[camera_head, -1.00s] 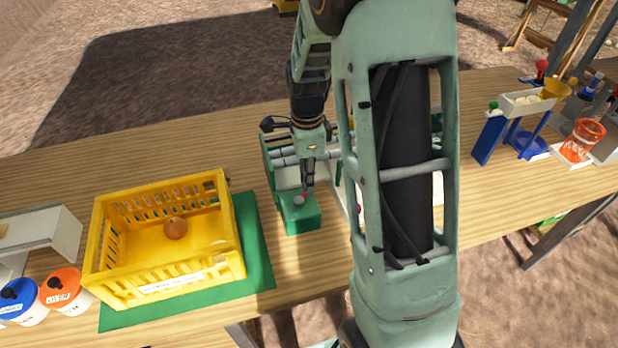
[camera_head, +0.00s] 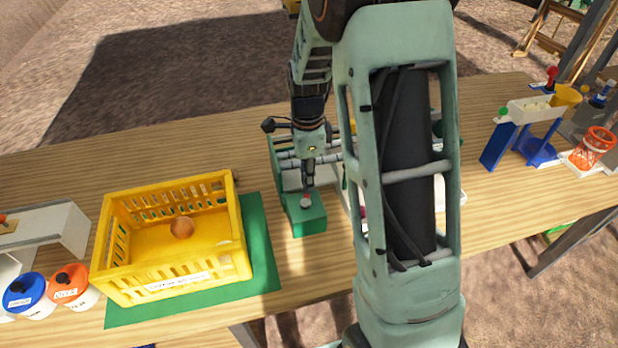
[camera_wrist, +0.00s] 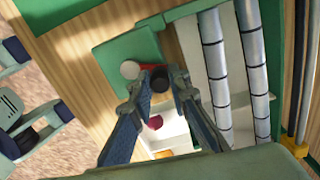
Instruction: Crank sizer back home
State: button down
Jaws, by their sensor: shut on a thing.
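The sizer stands behind the yellow crate's right side, with a green block (camera_head: 308,219) at its front and grey rollers (camera_wrist: 216,75) beside it in the wrist view. A crank sits on the block: a pale round hub (camera_wrist: 130,69), a short red arm (camera_wrist: 146,67) and a dark knob (camera_wrist: 160,82). My gripper (camera_wrist: 159,76) is shut on the crank knob, with a finger on each side of it. In the head view my gripper (camera_head: 309,184) is just behind the hub. My arm hides much of the sizer there.
Blue-lidded and orange-lidded jars (camera_head: 71,282) are at far left. Blue stands and an orange basket (camera_head: 594,148) are at right. Bare table lies behind the crate.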

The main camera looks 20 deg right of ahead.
jog(key=shift+s+a+f, duration=0.15)
jog(key=shift+a, duration=0.55)
